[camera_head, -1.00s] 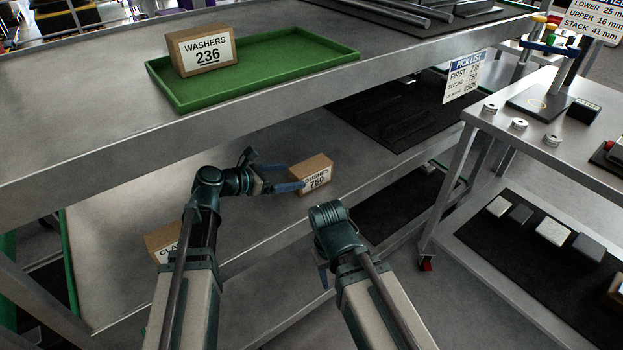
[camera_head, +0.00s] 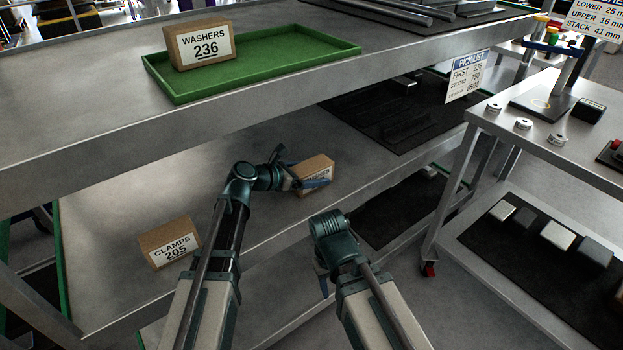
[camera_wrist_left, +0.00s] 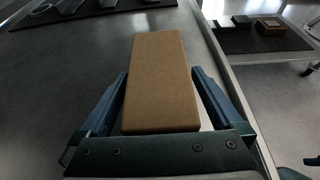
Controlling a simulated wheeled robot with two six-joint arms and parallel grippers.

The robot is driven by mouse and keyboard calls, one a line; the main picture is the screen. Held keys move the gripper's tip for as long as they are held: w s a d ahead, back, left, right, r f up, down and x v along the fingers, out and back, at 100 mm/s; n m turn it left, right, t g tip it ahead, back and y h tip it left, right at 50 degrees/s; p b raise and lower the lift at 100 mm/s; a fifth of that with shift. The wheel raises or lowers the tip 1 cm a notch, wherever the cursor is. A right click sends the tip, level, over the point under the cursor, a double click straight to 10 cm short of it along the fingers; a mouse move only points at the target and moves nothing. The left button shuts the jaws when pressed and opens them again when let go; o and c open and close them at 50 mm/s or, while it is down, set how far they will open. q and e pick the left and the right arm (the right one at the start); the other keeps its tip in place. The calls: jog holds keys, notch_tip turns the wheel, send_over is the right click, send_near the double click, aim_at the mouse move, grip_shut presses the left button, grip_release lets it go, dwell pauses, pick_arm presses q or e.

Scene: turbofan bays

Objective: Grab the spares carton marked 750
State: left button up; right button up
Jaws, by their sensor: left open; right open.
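The carton marked 750 (camera_head: 317,167) stands on the lower shelf in the head view. Its label is now partly covered by my left gripper (camera_head: 302,172). In the left wrist view the brown carton (camera_wrist_left: 160,82) lies between the two open blue fingers of my left gripper (camera_wrist_left: 163,100), with one finger along each side. A narrow gap shows beside the fingers; I cannot tell whether either touches. My right gripper (camera_head: 322,277) hangs low in front of the shelf, mostly hidden behind its own wrist, away from the carton.
A carton marked CLAMPS 205 (camera_head: 170,243) stands on the same shelf to the left. A carton marked WASHERS 236 (camera_head: 200,45) stands in a green tray (camera_head: 290,52) on the upper shelf, whose edge overhangs. A pick list (camera_head: 466,75) hangs at right.

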pick_arm(q)
grip_shut()
dwell(0.5)
jog(key=shift+r, duration=0.15)
pick_arm(e)
jog(key=shift+r, duration=0.1)
